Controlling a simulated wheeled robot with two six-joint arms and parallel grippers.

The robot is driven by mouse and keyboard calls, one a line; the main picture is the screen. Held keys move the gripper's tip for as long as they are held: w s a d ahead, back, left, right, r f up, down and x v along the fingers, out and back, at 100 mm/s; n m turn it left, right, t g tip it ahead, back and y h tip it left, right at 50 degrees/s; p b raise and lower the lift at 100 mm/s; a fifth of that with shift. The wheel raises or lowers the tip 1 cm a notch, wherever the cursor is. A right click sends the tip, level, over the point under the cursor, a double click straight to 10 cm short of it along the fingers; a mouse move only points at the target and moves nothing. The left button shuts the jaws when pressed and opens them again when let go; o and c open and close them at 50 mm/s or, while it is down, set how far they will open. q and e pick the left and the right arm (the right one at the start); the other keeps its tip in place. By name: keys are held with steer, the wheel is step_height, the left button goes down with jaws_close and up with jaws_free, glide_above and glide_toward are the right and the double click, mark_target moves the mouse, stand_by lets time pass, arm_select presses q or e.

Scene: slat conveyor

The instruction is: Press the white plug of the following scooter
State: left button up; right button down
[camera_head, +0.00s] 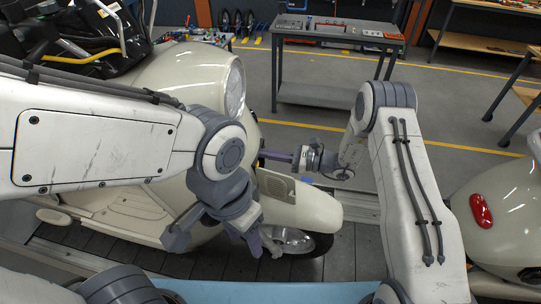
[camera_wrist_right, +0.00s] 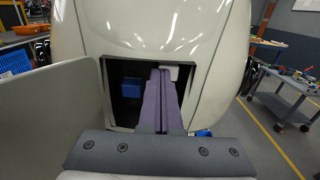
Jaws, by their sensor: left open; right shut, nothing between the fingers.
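The cream scooter (camera_head: 165,80) stands on the slat conveyor with its front facing right; its front body also fills the right wrist view (camera_wrist_right: 150,25). A dark rectangular opening (camera_wrist_right: 112,72) in that body holds a small white plug (camera_wrist_right: 176,73) at its upper right and a blue block (camera_wrist_right: 131,89) at its left. My right gripper (camera_head: 264,154) is shut and empty, its fingers reaching into the opening (camera_wrist_right: 162,72). The fingertips overlap the plug's left part; I cannot tell whether they touch it. My left gripper (camera_head: 262,246) is open and empty, low beside the front wheel (camera_head: 295,241).
Another cream scooter (camera_head: 510,195) with a red tail light stands at the right. A grey workbench (camera_head: 335,38) with tools is at the back. A light blue surface (camera_head: 270,292) lies along the near edge. Floor behind the conveyor is open.

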steer(key=shift+w+a+r, duration=0.1)
steer(key=shift+a, duration=0.25)
steer(key=s+d+b, duration=0.2)
steer(key=d+b, duration=0.3)
steer(key=d, duration=0.9)
steer(key=shift+s+d, duration=0.25)
steer(key=shift+s, duration=0.15)
